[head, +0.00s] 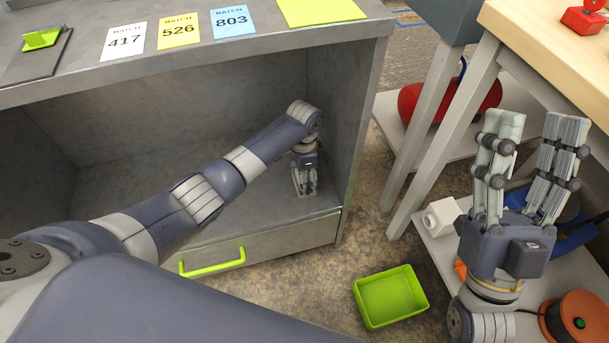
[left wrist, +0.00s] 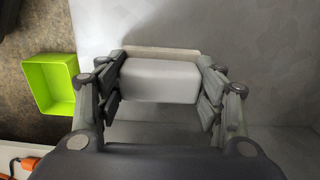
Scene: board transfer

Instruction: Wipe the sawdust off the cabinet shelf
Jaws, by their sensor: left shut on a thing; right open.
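The cabinet shelf (head: 150,185) is the grey floor of the open cabinet; its surface also shows in the left wrist view (left wrist: 275,110). My left arm reaches into the cabinet. My left gripper (head: 305,184) points down at the right end of the shelf, near the side wall. In the left wrist view it is shut on a pale grey-white block (left wrist: 160,82) with a thin beige edge along its far side. I cannot tell whether the block touches the shelf. No sawdust can be made out. My right gripper (head: 530,130) is open and empty, fingers up, outside the cabinet.
A green bin (head: 390,297) stands on the floor right of the cabinet; it also shows in the left wrist view (left wrist: 51,84). A drawer with a green handle (head: 212,262) is below the shelf. Batch cards (head: 178,31) lie on top. A wooden-topped bench (head: 545,45) stands right.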

